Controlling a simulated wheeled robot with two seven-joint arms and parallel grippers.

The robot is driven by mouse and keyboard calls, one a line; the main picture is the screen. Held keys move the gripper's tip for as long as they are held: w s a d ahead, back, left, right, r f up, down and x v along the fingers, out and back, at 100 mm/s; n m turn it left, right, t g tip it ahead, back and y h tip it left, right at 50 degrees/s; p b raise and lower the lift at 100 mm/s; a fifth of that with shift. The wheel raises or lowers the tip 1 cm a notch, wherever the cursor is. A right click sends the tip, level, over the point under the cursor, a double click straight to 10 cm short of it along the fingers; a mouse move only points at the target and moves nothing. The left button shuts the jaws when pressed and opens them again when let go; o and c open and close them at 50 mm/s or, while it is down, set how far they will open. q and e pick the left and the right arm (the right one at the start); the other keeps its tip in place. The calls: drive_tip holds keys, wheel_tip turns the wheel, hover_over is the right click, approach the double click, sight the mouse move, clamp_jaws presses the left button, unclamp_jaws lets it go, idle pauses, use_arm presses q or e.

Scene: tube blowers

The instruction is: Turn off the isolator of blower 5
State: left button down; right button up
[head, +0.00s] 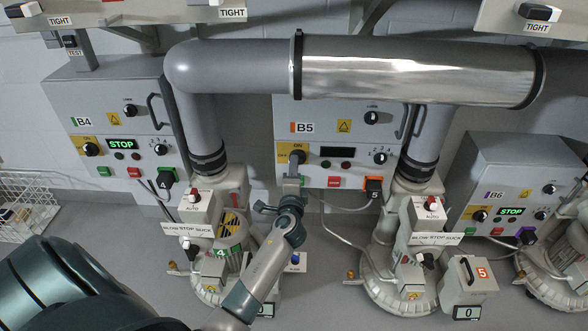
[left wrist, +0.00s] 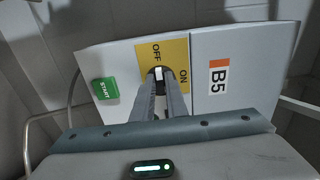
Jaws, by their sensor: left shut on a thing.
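The isolator of blower 5 is a rotary knob on a yellow ON/OFF plate (head: 283,153) on the B5 cabinet (head: 340,117). My left gripper (head: 297,160) is at this knob. In the left wrist view my two left fingers (left wrist: 160,88) are shut on the isolator knob (left wrist: 159,73), one on each side. Its white handle lies in line with the OFF mark and appears to point at it; ON is to the right in that view. The fingers hide part of the knob. The B5 display (head: 337,153) is dark. My right gripper is not in view.
The B4 cabinet (head: 85,115) and B6 cabinet (head: 530,165) stand either side, both displays showing STOP. Beside the isolator is a green START button (left wrist: 105,90). A large pipe (head: 400,75) runs above. Blower 4 (head: 212,265) and blower 5 (head: 400,270) stand below.

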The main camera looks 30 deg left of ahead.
use_arm(q)
drive_tip(key=shift+f, duration=0.1)
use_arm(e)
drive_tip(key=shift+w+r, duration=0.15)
use_arm(q)
drive_tip(key=c, duration=1.8)
unclamp_jaws()
drive_tip(key=shift+o, duration=0.2)
drive_tip(key=shift+s, duration=0.1)
